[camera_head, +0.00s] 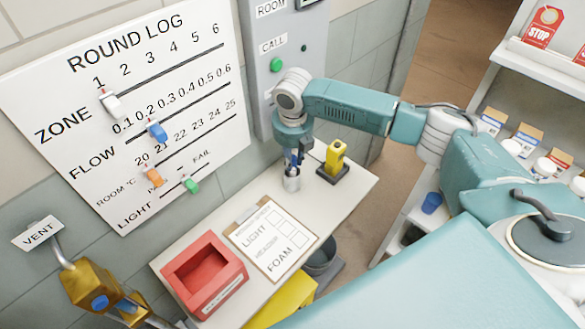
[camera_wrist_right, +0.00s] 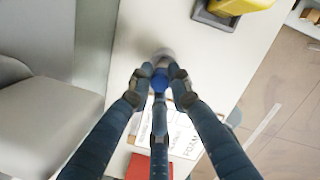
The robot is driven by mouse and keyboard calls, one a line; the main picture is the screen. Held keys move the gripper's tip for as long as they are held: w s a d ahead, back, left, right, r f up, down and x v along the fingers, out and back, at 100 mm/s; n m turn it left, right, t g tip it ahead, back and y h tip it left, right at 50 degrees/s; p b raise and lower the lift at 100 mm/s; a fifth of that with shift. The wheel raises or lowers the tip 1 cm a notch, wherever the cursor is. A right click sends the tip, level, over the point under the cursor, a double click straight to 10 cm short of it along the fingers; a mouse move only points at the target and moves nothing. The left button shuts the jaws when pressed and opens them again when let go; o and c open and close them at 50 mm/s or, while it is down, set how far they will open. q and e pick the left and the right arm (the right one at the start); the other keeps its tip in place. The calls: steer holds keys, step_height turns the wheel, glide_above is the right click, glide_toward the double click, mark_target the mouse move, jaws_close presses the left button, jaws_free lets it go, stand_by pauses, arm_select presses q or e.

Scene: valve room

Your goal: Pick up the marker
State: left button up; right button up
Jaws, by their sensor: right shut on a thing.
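The marker (camera_wrist_right: 160,80) shows as a blue round end between the fingertips in the right wrist view; the rest of it is hidden. My right gripper (camera_head: 294,160) points down over the small grey cup (camera_head: 291,182) on the white table. It also shows in the right wrist view (camera_wrist_right: 159,84), its dark fingers shut on the marker. The cup stands right under the fingertips, and I cannot tell how far the marker sits inside it. My left gripper is not in view.
A yellow device (camera_head: 335,157) on a dark base stands close right of the cup. A clipboard (camera_head: 271,240) and a red open box (camera_head: 203,275) lie nearer on the table (camera_head: 352,190). The wall panel (camera_head: 262,90) rises behind; a shelf (camera_head: 540,72) is at right.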

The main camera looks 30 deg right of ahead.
steer(key=shift+r+b, duration=0.2)
steer(key=shift+b, duration=0.2)
steer(key=shift+s+d+r, duration=0.1)
steer(key=shift+r, duration=0.25)
step_height(320, 180, up, 6)
steer(key=shift+f+b, duration=0.1)
steer(key=shift+b, duration=1.05)
steer(key=s+d+b, duration=0.2)
steer(key=s+d, duration=0.1)
steer(key=s, duration=0.6)
steer(key=s+d+b, duration=0.2)
steer(key=s+d, duration=0.1)
steer(key=s, duration=0.6)
steer(key=shift+s+d, duration=0.15)
steer(key=shift+s, duration=0.2)
